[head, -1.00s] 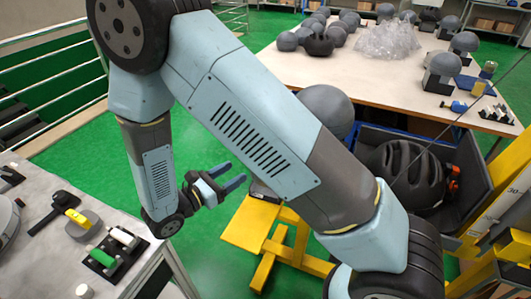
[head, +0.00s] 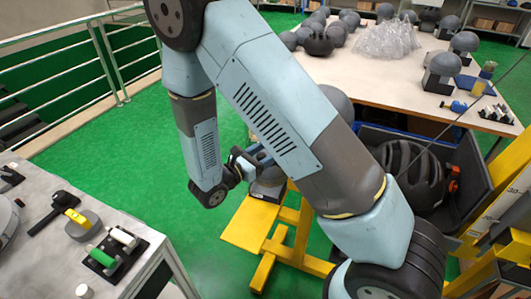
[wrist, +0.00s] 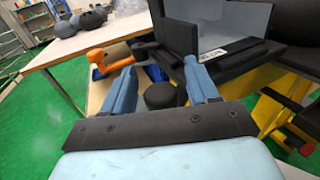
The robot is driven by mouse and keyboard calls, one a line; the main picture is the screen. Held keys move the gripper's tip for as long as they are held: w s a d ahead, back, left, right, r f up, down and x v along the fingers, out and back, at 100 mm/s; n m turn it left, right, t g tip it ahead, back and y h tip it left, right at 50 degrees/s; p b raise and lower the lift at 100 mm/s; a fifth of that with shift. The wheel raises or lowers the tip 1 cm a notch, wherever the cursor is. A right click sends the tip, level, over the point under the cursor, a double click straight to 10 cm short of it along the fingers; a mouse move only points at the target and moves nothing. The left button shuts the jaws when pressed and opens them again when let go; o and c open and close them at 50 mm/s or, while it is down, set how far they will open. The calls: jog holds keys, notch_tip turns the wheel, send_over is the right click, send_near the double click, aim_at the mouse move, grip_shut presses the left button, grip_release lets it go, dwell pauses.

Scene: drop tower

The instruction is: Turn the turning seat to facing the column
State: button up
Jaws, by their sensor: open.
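My gripper (head: 254,158) is open and empty; the wrist view shows its two blue fingers (wrist: 163,78) spread apart. It hangs just above the grey and black part (head: 268,188) on the yellow stand. This part seems to be the turning seat, but my arm covers much of it, and I cannot tell which way it faces. In the wrist view a dark bracket with an upright plate (wrist: 179,40) is just beyond the fingers, and a round black knob (wrist: 160,95) shows between them. The yellow column (head: 505,190) stands at the right.
A black helmet (head: 412,168) lies in the dark bin (head: 470,160) beside the column. A long table (head: 400,70) with grey headforms is behind. A bench (head: 30,250) with tools is at the left. An orange handle (wrist: 105,60) shows in the wrist view. Green floor is free between.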

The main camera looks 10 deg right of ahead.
jog(key=shift+w+d, duration=0.15)
jog(key=shift+d, duration=0.05)
jog(key=shift+c, duration=0.3)
grip_shut()
dwell(0.3)
